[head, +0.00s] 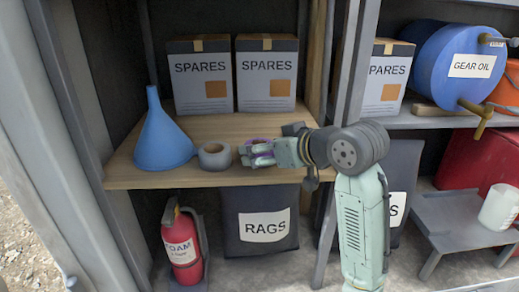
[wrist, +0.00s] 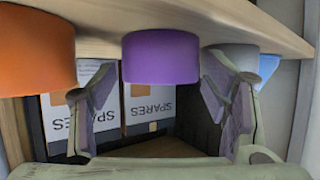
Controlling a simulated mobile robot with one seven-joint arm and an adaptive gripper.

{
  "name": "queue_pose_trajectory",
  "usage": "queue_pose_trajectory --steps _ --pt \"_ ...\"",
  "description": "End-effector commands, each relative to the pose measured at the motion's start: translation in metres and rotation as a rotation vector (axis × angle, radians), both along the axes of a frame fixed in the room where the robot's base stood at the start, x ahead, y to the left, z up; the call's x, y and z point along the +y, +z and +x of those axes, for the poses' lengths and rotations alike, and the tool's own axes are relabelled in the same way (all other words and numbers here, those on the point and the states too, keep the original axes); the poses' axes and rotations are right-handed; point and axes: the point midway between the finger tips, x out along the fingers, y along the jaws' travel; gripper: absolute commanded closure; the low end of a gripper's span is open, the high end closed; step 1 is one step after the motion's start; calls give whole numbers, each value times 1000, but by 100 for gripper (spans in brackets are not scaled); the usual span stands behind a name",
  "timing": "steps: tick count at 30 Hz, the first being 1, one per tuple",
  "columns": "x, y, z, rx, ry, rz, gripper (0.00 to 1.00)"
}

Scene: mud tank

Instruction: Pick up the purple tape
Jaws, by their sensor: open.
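The purple tape (head: 257,141) is on the wooden shelf, mostly hidden behind my gripper in the head view. In the wrist view, which is upside down, the purple tape (wrist: 160,57) shows whole, centred between the two fingers. My gripper (head: 250,156) is level and reaches in from the right, low over the shelf. In the wrist view my gripper (wrist: 161,75) is open, with a finger on either side of the tape. I cannot tell whether either finger touches it.
A grey tape roll (head: 214,156) and a blue funnel (head: 163,135) stand to the left on the wooden shelf (head: 130,176). An orange roll-like object (wrist: 36,50) is on the other side. SPARES boxes (head: 266,75) stand behind. A shelf post (head: 338,90) is close to my arm.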

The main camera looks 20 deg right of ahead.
Motion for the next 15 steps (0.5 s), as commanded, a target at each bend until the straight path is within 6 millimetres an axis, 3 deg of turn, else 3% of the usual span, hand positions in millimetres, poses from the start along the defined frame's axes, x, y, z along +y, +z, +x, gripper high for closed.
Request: queue_pose_trajectory --steps 10,15 --pt "2 -4 7 0 0 -1 31" --pt "3 -4 7 0 0 -1 43"
